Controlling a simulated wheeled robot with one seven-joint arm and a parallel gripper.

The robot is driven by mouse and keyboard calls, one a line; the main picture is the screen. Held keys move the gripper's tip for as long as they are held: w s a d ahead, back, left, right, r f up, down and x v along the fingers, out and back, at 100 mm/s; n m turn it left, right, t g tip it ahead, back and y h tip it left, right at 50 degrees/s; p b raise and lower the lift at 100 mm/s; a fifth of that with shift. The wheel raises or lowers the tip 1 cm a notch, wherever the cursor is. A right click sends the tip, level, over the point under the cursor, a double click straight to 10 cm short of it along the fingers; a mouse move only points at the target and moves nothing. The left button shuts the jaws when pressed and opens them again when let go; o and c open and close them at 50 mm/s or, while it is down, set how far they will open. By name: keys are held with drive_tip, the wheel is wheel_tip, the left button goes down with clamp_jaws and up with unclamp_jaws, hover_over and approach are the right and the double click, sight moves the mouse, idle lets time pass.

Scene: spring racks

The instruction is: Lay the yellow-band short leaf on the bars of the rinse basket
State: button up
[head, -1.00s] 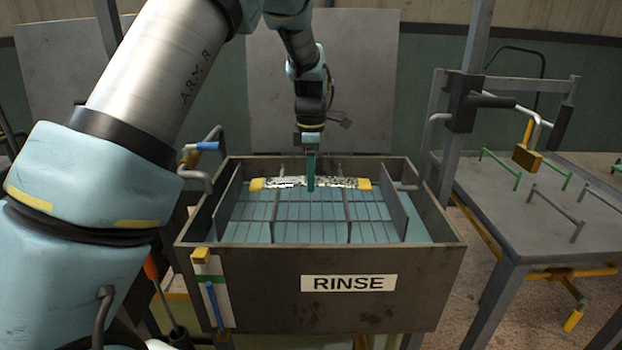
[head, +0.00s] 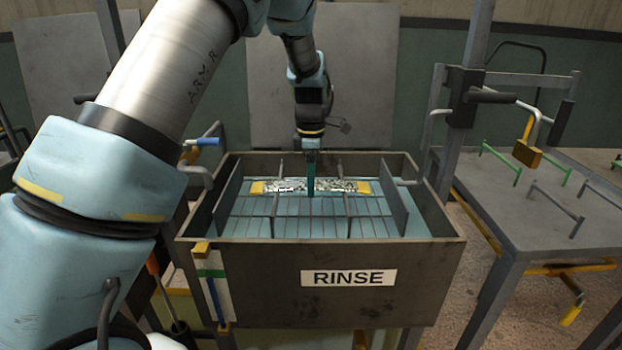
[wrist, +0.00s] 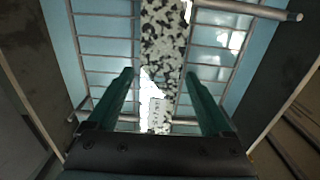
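The short leaf (head: 290,186) is a speckled black-and-white strip with yellow ends. In the head view it lies crosswise over the bars of the rinse basket (head: 250,205), appearing to rest on them. In the wrist view the leaf (wrist: 163,40) runs up the middle, above the bars (wrist: 105,55). My gripper (wrist: 160,75) has its two green fingers on either side of the leaf, with a visible gap at each side, so it looks open. In the head view the gripper (head: 311,180) is at the leaf's middle, fingers pointing down, hiding a small part of it.
The basket sits inside a dark tank labelled RINSE (head: 400,310), whose walls rise around it. Upright plates (head: 392,208) flank the bars. A grey table (head: 530,225) with green and grey rails stands at the right.

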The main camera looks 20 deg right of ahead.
drive_tip(key=shift+o, duration=0.4)
drive_tip(key=shift+r, duration=0.15)
drive_tip(key=shift+r, duration=0.3)
wheel_tip(320, 180, up, 12)
drive_tip(key=b, duration=0.1)
drive_tip(key=w+a+f+m, duration=0.1)
drive_tip(key=a+f+m, duration=0.15)
drive_tip(key=a, duration=0.75)
drive_tip(key=a+f+m, duration=0.1)
drive_tip(key=a+m, duration=0.2)
drive_tip(key=a, duration=0.6)
drive_tip(key=s+a+f+m, duration=0.3)
drive_tip(key=s+a, duration=0.3)
drive_tip(key=a, duration=0.3)
drive_tip(key=s+a+f+m+t, duration=0.1)
drive_tip(key=s+a+f+m, duration=0.2)
drive_tip(key=s+a+m, duration=0.2)
drive_tip(key=s+a, duration=0.1)
drive_tip(key=a, duration=0.2)
drive_tip(key=shift+a+m+t, duration=0.3)
drive_tip(key=shift+a+m, duration=0.05)
